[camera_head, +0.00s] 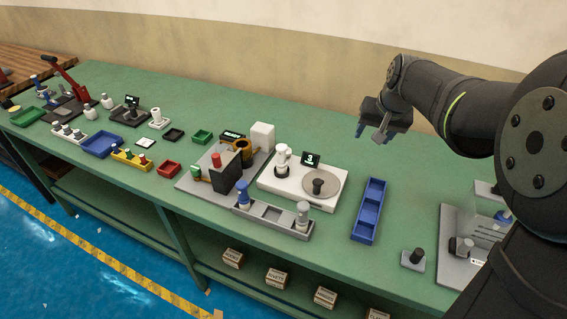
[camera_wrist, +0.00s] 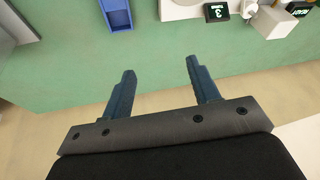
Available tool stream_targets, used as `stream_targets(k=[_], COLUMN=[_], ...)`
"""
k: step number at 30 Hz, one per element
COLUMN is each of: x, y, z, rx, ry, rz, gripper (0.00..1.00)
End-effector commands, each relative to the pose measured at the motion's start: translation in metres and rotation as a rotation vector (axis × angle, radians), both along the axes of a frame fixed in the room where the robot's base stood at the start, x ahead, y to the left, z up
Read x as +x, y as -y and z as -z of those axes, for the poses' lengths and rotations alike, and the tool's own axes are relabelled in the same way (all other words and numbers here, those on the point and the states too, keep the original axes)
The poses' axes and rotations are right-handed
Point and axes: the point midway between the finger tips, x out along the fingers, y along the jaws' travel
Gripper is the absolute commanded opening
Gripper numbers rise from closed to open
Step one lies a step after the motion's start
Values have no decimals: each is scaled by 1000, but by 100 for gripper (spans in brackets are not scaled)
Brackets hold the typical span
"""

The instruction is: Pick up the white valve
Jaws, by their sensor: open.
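A white part that looks like the white valve (camera_head: 283,160) stands upright on the left part of a white scale-like device (camera_head: 262,181). In the wrist view it seems to be the white piece (camera_wrist: 248,8) at the top edge, partly cut off. My gripper (camera_head: 374,133) is in the air above the back of the table, right of and apart from the valve. In the wrist view my gripper (camera_wrist: 160,70) has its two blue fingers spread, with only the green table between them.
The white device carries a grey round plate (camera_head: 333,184) and a small display (camera_head: 311,160). A blue divided tray (camera_head: 370,209) lies to its right. A grey rack (camera_head: 271,214) stands in front, and a dark box and red parts (camera_head: 216,160) stand left. Bare green table (camera_head: 403,210) lies right of the tray.

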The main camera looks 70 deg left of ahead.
Motion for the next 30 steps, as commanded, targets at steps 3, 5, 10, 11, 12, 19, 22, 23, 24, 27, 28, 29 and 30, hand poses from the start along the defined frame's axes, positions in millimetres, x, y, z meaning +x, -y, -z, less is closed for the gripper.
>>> stream_targets(k=[3, 5, 10, 11, 12, 19, 22, 23, 24, 27, 28, 29, 30], x=[-63, -92, -157, -165, -173, -189, -189, -189, -189, -189, -189, -189, -189], y=[-39, -53, -78, -80, -82, -91, -99, -102, -105, -114, -117, -120, -123], z=[-12, -17, -30, -31, -33, -23, -5, 2, 10, 30, 36, 42, 49], rx=[6, 6, 16, 17, 18, 17, 15, 15, 15, 15, 16, 16, 16], ry=[45, 67, 115, 121, 129, 139, 138, 138, 137, 137, 138, 138, 138], rz=[-193, -278, -462, -485, -509, -553, -552, -552, -551, -551, -551, -551, -551], gripper=[55, 55, 55, 55, 55, 55, 55, 55, 55, 55, 55, 55, 55])
